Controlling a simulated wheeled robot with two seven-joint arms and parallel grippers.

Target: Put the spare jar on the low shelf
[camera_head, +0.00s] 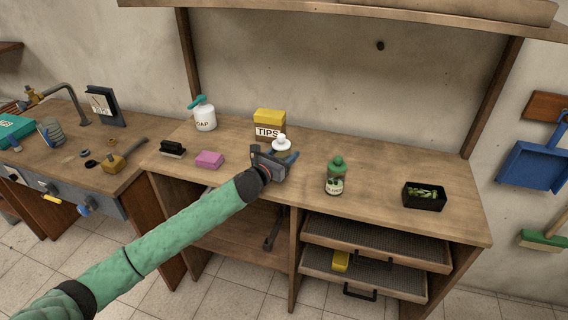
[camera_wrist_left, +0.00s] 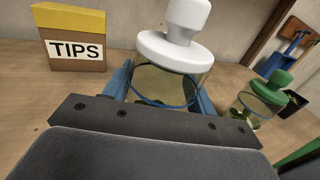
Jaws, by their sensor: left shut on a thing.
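A glass jar with a white knobbed lid (camera_head: 281,143) is upright at the middle of the bench, near the tips box. It also shows in the left wrist view (camera_wrist_left: 168,82), with greenish contents. My left gripper (camera_head: 283,157) is shut on this jar, its blue fingers on either side of the glass. I cannot tell whether the jar touches the bench top. A second jar with a green lid and a label (camera_head: 335,178) stands to the right, apart from the gripper. A low wooden shelf (camera_head: 232,250) lies under the bench top at left, partly hidden by my arm.
A yellow-topped tips box (camera_head: 268,123), a soap bottle (camera_head: 204,114), a pink block (camera_head: 209,160) and a black brush (camera_head: 172,148) stand left. A black tray (camera_head: 424,196) sits right. Two drawers (camera_head: 362,275) are below at right, the lower holding something yellow.

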